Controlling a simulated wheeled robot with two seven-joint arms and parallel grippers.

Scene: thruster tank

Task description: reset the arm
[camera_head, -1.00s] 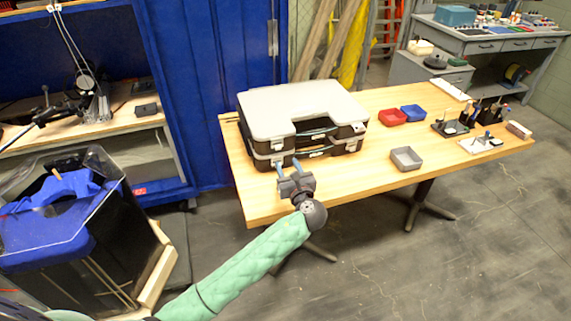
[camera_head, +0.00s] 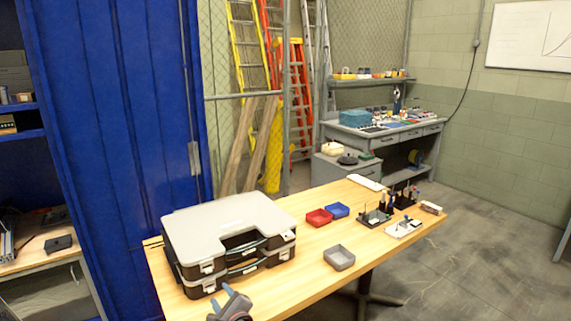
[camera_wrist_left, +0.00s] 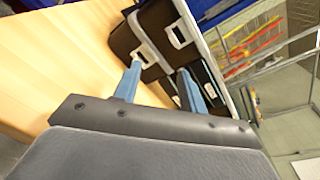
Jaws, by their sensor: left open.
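My left gripper (camera_head: 221,303) is at the bottom edge of the head view, just in front of the tool case's near side. Its two blue fingers are apart with nothing held between them. In the left wrist view the open fingers (camera_wrist_left: 160,78) point toward the case's dark side and latches; whether they touch it I cannot tell. The tool case (camera_head: 225,218), grey-lidded and black-sided, lies on the wooden table (camera_head: 290,283). Most of my left arm is out of the head view. My right gripper is not in view.
A red bin (camera_head: 319,218), a blue bin (camera_head: 337,210) and a grey bin (camera_head: 339,258) stand on the table. Small tools in holders (camera_head: 376,217) are at its right end. A blue cabinet (camera_head: 115,130) is at left. The front middle of the table is clear.

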